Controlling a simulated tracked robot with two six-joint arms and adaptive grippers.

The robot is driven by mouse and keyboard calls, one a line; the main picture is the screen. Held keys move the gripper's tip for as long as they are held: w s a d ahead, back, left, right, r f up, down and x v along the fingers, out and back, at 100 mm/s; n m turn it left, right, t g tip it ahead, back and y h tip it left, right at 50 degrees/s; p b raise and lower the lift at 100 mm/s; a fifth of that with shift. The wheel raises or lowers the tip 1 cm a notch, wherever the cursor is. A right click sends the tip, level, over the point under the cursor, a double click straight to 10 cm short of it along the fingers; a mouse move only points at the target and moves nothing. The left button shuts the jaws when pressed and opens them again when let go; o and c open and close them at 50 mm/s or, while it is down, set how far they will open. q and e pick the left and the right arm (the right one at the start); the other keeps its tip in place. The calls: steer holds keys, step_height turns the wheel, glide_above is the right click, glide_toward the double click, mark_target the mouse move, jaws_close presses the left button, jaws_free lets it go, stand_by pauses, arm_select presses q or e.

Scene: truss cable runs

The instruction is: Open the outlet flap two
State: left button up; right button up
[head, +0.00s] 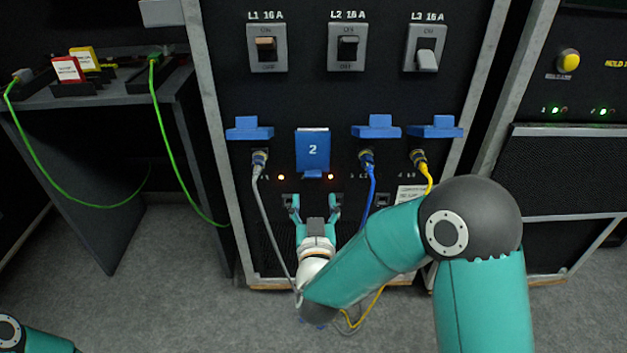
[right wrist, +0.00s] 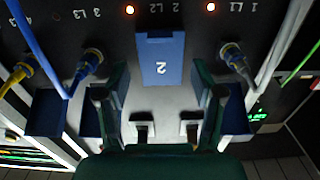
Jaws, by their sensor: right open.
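Outlet flap two (head: 312,150) is a blue plate marked "2" on the black front panel. It hangs down over its outlet, shut, with a small blue lip at its lower edge. It also shows in the right wrist view (right wrist: 163,62), where the number is upside down. My right gripper (head: 313,204) is just below the flap, fingers pointing up at the panel, open and empty. In the right wrist view its fingers (right wrist: 158,100) stand wide on either side below the flap, with no visible contact. My left gripper is out of view.
Raised blue flaps stand beside flap two, above a grey-cabled plug (head: 259,158), a blue-cabled plug (head: 366,158) and a yellow-cabled plug (head: 418,159). The grey and blue cables hang close on both sides of my right gripper. Three breaker switches (head: 347,47) sit above.

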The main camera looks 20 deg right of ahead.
mark_target(313, 177)
steer(key=b+x, duration=0.1)
steer(key=x, duration=0.8)
steer(key=shift+s, duration=0.1)
steer(key=shift+a, duration=0.1)
jaws_close()
